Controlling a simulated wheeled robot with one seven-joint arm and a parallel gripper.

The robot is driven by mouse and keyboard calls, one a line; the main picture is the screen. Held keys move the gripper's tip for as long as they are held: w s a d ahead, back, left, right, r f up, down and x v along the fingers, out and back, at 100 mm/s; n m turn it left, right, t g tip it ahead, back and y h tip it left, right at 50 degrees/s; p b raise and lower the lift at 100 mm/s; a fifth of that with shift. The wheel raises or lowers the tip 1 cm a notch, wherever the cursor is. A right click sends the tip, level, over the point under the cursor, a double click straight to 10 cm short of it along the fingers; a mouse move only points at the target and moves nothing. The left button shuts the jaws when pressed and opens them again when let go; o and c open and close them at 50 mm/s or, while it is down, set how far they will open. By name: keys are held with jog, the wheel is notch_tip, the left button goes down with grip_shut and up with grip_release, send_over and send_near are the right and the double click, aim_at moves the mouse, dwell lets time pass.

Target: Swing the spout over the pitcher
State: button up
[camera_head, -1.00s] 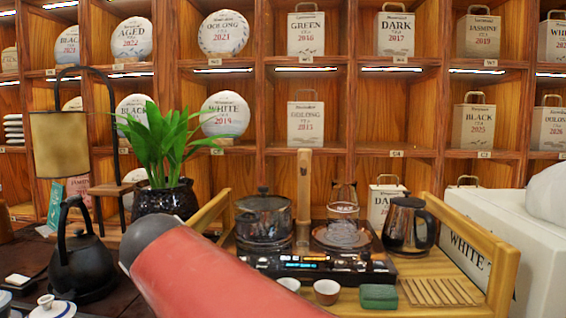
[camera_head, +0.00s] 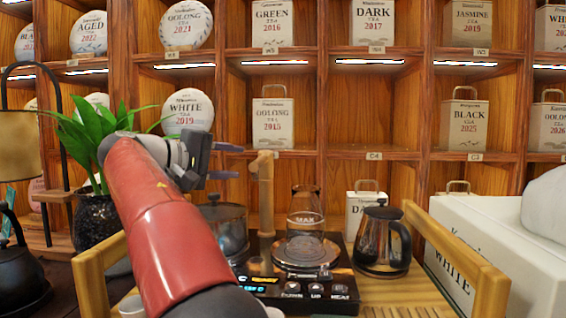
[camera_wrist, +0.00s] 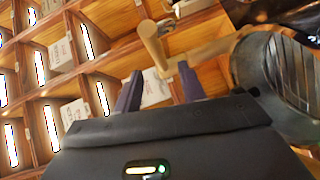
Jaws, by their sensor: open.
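The wooden spout post (camera_head: 265,205) stands upright at the back of the black tea stove (camera_head: 300,290), between a dark lidded pot (camera_head: 226,225) and a clear glass pitcher marked MAX (camera_head: 305,212). Its short top piece is seen nearly end-on, so its direction is hard to tell. My gripper (camera_head: 229,162) is open and empty, left of the spout top and apart from it in the head view. In the wrist view my gripper (camera_wrist: 159,82) has its two dark fingers spread, with the wooden spout (camera_wrist: 153,45) showing beyond them.
A dark glass kettle (camera_head: 382,240) stands right of the stove. A potted plant (camera_head: 95,205) is at the left, behind my arm. A wooden tray (camera_head: 480,262) with raised handles surrounds the stove. Shelves with tea cakes and boxes fill the back. A white box (camera_head: 530,250) is at the far right.

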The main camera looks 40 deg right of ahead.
aim_at(260, 163)
jog(key=d, duration=0.5)
jog(key=d+f, duration=0.1)
jog(key=d, duration=0.2)
jog(key=shift+s, duration=0.3)
grip_shut()
